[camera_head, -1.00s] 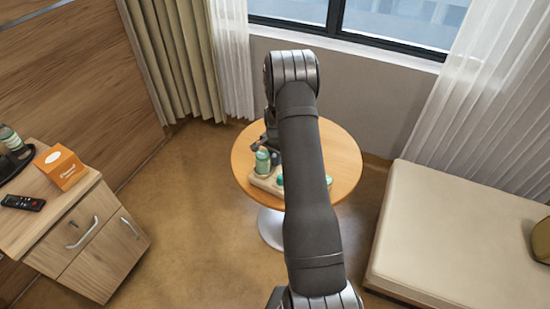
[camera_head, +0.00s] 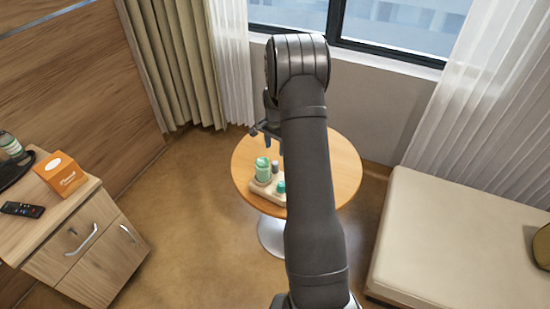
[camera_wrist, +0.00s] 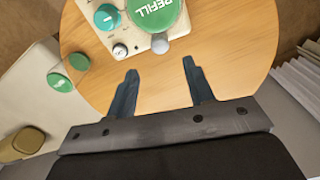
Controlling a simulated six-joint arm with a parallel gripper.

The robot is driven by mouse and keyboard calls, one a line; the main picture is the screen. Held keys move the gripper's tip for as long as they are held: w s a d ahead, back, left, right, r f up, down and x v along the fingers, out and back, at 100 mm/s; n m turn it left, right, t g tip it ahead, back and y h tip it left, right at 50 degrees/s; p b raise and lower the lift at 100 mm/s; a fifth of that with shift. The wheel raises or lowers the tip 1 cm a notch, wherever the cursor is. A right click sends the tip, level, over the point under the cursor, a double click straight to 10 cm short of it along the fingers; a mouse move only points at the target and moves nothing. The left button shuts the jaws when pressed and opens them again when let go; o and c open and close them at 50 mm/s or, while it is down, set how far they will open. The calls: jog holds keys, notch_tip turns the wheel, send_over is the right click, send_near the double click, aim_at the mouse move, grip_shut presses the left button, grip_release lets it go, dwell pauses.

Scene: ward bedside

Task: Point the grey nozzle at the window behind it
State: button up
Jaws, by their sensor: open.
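A cream device base (camera_head: 262,190) stands on the round wooden table. It carries a green canister (camera_head: 263,169), whose green lid (camera_wrist: 155,12) reads REFILL in the wrist view. A small grey piece, seemingly the nozzle (camera_head: 275,167), stands right beside the canister; it shows as a rounded grey top (camera_wrist: 160,44) in the wrist view. I cannot tell which way it points. A teal knob (camera_head: 281,187) sits at the front right. My gripper (camera_head: 268,139) is open and empty, above and behind the device, apart from the nozzle. The window (camera_head: 400,22) is behind the table.
The wooden table (camera_head: 343,165) is bare behind the device. A cream bench (camera_head: 450,235) stands right. A bedside cabinet (camera_head: 88,245) at left bears an orange box (camera_head: 61,174) and a remote (camera_head: 22,209). Two green discs (camera_wrist: 60,82) show at left in the wrist view.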

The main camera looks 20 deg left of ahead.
notch_tip(320, 180, up, 7)
dwell(0.3)
jog(key=shift+f, duration=0.1)
notch_tip(320, 180, down, 18)
jog(key=shift+r, duration=0.35)
dwell(0.3)
